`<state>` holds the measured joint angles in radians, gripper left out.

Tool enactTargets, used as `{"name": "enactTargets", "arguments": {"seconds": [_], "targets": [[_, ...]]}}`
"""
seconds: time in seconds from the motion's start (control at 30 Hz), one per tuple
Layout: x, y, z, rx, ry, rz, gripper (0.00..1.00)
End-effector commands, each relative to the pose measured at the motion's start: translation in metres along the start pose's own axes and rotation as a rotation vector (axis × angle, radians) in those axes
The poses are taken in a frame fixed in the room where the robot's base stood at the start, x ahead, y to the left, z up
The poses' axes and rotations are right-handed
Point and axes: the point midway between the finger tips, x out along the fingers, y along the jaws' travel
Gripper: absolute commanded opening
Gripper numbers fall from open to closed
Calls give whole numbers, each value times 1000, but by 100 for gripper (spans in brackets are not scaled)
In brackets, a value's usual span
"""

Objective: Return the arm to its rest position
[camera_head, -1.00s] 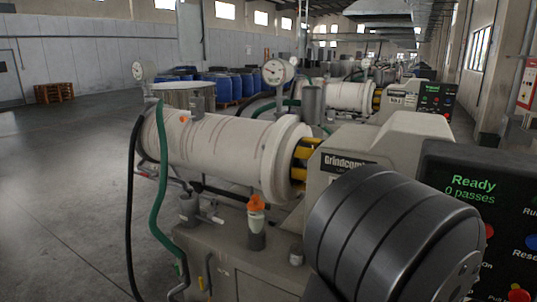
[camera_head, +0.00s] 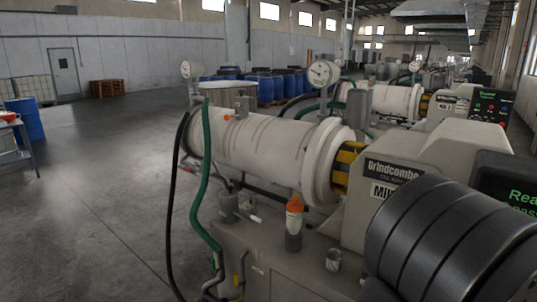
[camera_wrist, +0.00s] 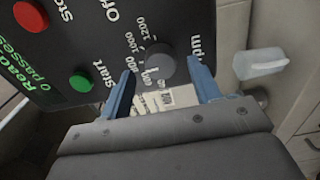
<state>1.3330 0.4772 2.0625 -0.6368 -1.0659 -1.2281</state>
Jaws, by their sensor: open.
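My gripper (camera_wrist: 160,72) shows in the wrist view with its two blue fingers spread apart and nothing held between them. Beyond the fingertips is a grey dial knob (camera_wrist: 159,61) with rpm markings on a dark control panel (camera_wrist: 103,45). I cannot tell how far the fingertips are from the knob. A pale printed label shows between the fingers, partly hidden by my gripper. In the head view my own dark rounded arm part fills the lower right and hides part of the mill; my gripper is out of sight there.
The panel has a green button (camera_wrist: 81,82), a red button (camera_wrist: 57,9) and a "Ready" display. The horizontal mill (camera_head: 265,142) stands close, with an orange-capped bottle (camera_head: 294,225) on its base and a green hose (camera_head: 205,165). Open floor (camera_head: 95,190) lies left.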

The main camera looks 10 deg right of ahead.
Motion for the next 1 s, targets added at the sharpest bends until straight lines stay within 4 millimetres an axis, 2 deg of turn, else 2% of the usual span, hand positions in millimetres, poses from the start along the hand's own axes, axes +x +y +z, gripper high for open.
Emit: {"name": "enactTargets", "arguments": {"seconds": [0.3, 0.6, 0.9, 1.0], "targets": [[-64, 0, 1, 1, -4, -1, 57], [-118, 0, 1, 0, -5, 0, 57], [-156, 0, 0, 0, -3, 0, 57], [-142, 0, -1, 0, 5, 1, 57]]}}
